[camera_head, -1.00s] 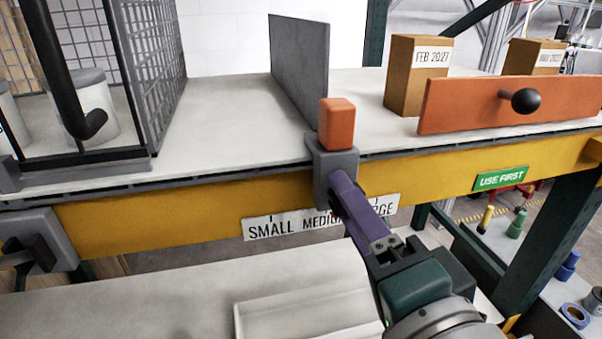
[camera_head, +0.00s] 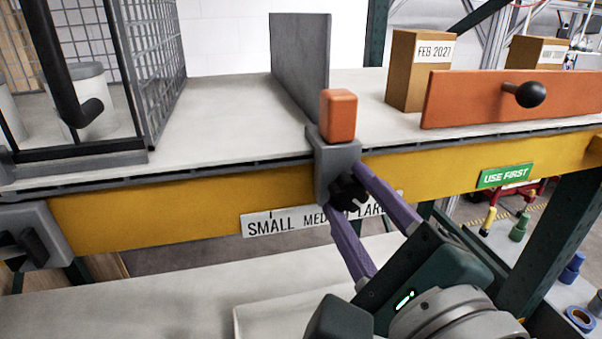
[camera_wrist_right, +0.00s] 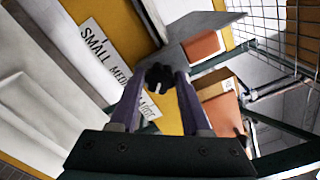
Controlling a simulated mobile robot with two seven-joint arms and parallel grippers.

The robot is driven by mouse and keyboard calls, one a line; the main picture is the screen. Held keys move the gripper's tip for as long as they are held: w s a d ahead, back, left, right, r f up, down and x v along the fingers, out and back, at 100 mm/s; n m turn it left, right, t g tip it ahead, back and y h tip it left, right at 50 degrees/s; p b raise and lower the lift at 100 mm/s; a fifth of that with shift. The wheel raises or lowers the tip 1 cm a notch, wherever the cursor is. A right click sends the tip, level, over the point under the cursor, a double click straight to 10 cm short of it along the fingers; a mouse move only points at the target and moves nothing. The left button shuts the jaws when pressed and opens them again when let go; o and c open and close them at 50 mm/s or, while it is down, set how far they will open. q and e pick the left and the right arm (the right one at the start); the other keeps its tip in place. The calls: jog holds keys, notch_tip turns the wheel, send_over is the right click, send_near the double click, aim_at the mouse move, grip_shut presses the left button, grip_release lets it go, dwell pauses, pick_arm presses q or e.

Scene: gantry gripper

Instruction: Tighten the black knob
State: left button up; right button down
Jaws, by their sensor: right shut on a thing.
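The black knob (camera_head: 350,194) is a lobed knob on the front of a grey clamp (camera_head: 338,160), which sits on the yellow rail below an orange block (camera_head: 339,116). My right gripper (camera_head: 349,189) reaches in from the lower right. Its two purple fingers are shut on the knob, one on its upper right and one on its lower left. In the right wrist view the knob (camera_wrist_right: 160,76) shows between the fingertips (camera_wrist_right: 157,79). My left gripper is in neither view.
The yellow rail (camera_head: 200,205) carries a "SMALL MEDIUM LARGE" label (camera_head: 290,221), partly behind my fingers. A grey upright plate (camera_head: 302,60) stands behind the clamp. An orange board (camera_head: 470,103) with a black ball handle is at right. Another grey clamp (camera_head: 40,228) is at far left.

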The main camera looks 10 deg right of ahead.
jog(key=shift+m, duration=0.8)
jog(key=shift+c, duration=1.8)
grip_release()
jog(key=s+b, duration=0.5)
jog(key=s, duration=0.5)
jog(key=shift+d, duration=0.15)
